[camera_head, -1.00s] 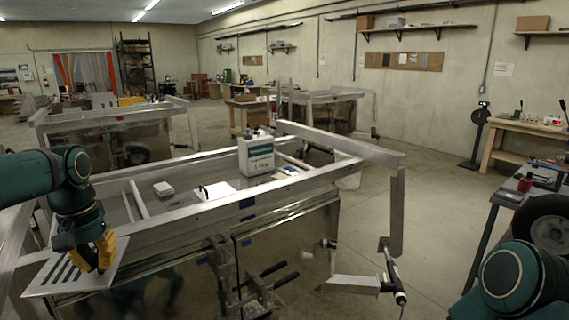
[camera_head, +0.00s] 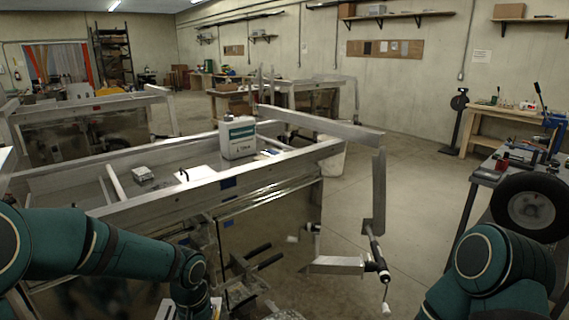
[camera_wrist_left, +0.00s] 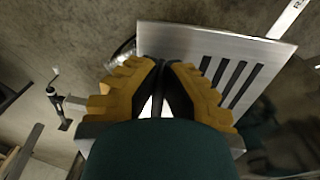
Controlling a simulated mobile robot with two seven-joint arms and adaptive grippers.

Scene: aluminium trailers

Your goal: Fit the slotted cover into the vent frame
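The slotted cover (camera_wrist_left: 188,45) is a flat, pale metal plate with a row of dark parallel slots. In the left wrist view, the yellow fingers of my left gripper (camera_wrist_left: 161,66) are closed together at the plate, with the slots to the right. The exact contact is partly hidden behind the fingers. I cannot make out the vent frame in either view. My right gripper is out of view; only part of that arm shows at lower right.
An aluminium trailer (camera_head: 205,188) fills the centre, carrying a white jug (camera_head: 237,138) and a small pale box (camera_head: 144,174). A jointed bar with a handle (camera_head: 378,262) sticks out at its right corner. A tyre (camera_head: 530,208) stands at right. Open floor lies between.

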